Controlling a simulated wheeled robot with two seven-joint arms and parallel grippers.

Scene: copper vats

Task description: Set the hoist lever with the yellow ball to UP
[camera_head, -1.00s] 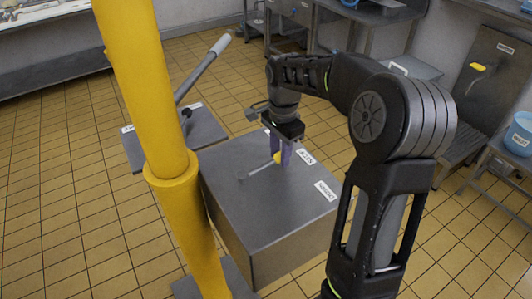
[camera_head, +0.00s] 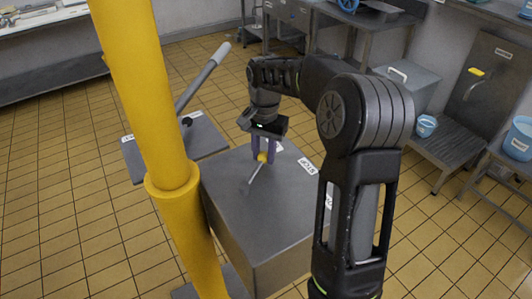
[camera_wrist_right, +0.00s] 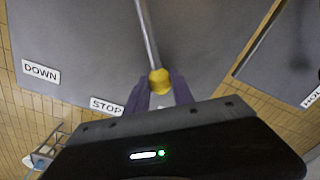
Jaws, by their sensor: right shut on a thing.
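The hoist lever is a thin metal rod (camera_head: 256,174) on top of a grey metal box (camera_head: 275,225), with a yellow ball (camera_head: 262,157) at its end. My right gripper (camera_head: 263,152) is shut on the ball, its purple fingers on either side. The wrist view shows the ball (camera_wrist_right: 159,80) between the fingertips (camera_wrist_right: 159,90) and the rod running away from it. A STOP label (camera_head: 305,166) lies right of the ball in the head view. The DOWN label (camera_wrist_right: 41,72) is clear in the wrist view. Another label (camera_head: 279,147) behind the gripper is unreadable. My left gripper is out of view.
A thick yellow post (camera_head: 145,90) stands at the front left. Behind it is a plate (camera_head: 205,137) with a larger, pale-handled lever (camera_head: 208,70). Metal tables, a grey container (camera_head: 405,85) and blue buckets (camera_head: 518,138) stand at the back and right. The tiled floor at left is open.

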